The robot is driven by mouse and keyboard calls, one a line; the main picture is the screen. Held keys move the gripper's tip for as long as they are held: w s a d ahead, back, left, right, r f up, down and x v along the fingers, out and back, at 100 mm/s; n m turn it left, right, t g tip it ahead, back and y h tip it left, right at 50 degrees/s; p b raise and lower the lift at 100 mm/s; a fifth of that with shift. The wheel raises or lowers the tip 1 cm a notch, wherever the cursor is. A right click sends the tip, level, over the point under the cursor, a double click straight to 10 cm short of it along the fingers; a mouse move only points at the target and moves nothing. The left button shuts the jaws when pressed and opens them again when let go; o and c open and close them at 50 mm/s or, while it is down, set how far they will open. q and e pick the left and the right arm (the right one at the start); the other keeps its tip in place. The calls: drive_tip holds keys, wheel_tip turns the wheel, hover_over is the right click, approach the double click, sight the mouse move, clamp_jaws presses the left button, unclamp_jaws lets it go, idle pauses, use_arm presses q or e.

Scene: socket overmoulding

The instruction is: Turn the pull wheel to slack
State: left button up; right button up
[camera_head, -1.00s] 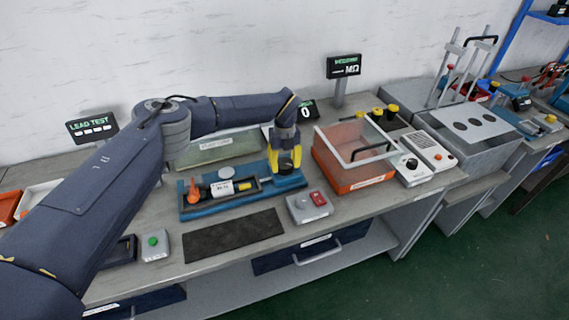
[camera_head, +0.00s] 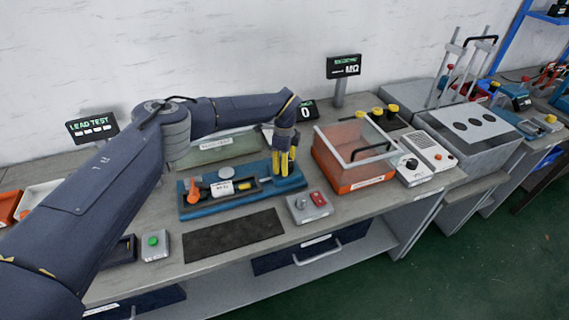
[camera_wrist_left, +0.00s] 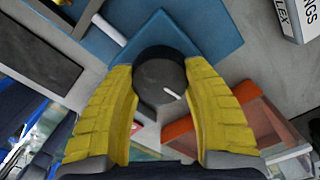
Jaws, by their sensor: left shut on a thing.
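The pull wheel (camera_wrist_left: 158,76) is a dark round knob with a short white mark on its face, on the blue fixture (camera_wrist_left: 210,28). In the left wrist view the mark lies toward the lower right of the face. The yellow fingers of my left gripper (camera_wrist_left: 161,88) are shut on the wheel from both sides. In the head view my left gripper (camera_head: 284,163) points down at the right end of the blue fixture (camera_head: 195,212), and the wheel is hidden behind its fingers. The fixture also carries an orange knob (camera_head: 194,190) at its left. My right gripper is not in view.
An orange bin with clear walls (camera_head: 364,183) stands just right of the gripper. A grey box with a red button (camera_head: 318,198) and a dark mat (camera_head: 232,235) lie in front of the fixture. A LEAK TEST display (camera_head: 92,127) stands at the left.

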use_arm(q)
drive_tip(key=n, duration=0.4)
drive_tip(key=shift+f+n, duration=0.1)
drive_tip(key=shift+n, duration=0.2)
drive_tip(key=n, duration=0.3)
drive_tip(key=shift+n, duration=0.4)
drive_tip(key=n, duration=0.4)
drive_tip(key=shift+s+f+n, duration=0.1)
drive_tip(key=shift+n, duration=2.1)
drive_tip(key=o, duration=1.3)
drive_tip(key=shift+r, duration=6.15)
